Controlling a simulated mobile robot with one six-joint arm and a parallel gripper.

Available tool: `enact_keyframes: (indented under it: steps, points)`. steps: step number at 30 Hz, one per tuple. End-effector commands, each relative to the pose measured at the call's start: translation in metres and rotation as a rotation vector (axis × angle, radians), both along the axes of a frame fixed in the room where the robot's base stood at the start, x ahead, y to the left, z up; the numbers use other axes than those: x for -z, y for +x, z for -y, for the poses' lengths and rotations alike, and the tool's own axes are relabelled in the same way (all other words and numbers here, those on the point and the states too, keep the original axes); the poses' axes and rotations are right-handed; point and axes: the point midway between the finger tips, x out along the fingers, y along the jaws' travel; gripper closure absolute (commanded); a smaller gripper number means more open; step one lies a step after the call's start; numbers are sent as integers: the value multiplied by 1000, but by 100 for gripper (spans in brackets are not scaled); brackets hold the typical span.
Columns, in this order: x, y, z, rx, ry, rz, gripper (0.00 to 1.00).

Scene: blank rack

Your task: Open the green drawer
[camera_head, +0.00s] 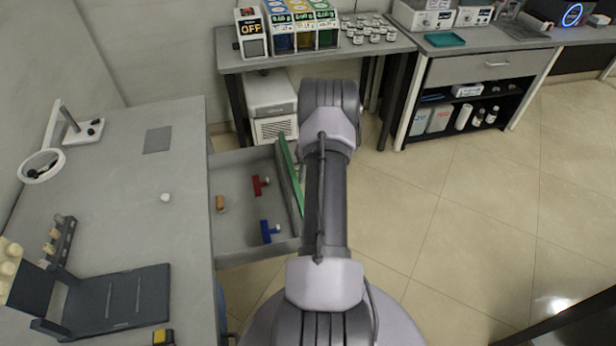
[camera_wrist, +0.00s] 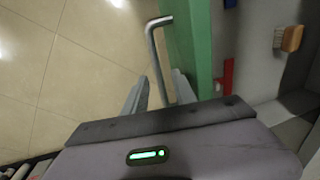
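The green drawer is pulled well out of the left bench, and its green front (camera_head: 290,172) stands partly behind my arm in the head view. The green front (camera_wrist: 190,45) and its grey bar handle (camera_wrist: 153,50) also show in the wrist view. My gripper (camera_wrist: 160,78) has its two fingers apart, one on each side of the handle bar. A gap shows between the bar and the fingers, so they do not appear closed on it. In the head view my gripper is hidden behind the arm.
Inside the drawer lie a red clip (camera_head: 260,186), a blue clip (camera_head: 270,232) and a small brown brush (camera_head: 220,204). The left bench (camera_head: 120,220) borders the drawer. A back bench (camera_head: 300,58) stands beyond it. Tiled floor (camera_head: 450,210) to the right is clear.

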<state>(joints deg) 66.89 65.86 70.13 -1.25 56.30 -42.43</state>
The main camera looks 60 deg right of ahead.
Motion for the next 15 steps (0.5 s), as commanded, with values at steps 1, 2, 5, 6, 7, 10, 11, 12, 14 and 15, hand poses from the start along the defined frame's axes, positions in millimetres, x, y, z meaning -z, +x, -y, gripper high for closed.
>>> enact_keyframes:
  steps: [1, 2, 5, 6, 7, 10, 11, 12, 14, 15]
  points:
    - [-14, -1, 2, 1, -3, 1, 68]
    - [-22, -2, 3, 1, -4, 1, 68]
    - [-56, -6, 7, 1, -5, 2, 68]
    - [-71, -9, 9, 0, -5, 2, 68]
    - [-81, -10, 10, 0, -4, 1, 68]
    - [-113, -15, 14, 2, -3, 2, 68]
    - [-121, -16, 16, 1, -4, 1, 68]
    - [-131, -18, 17, 1, -3, 1, 68]
    - [-144, -20, 18, 1, -3, 1, 68]
    - [-151, -21, 19, 0, -3, 1, 68]
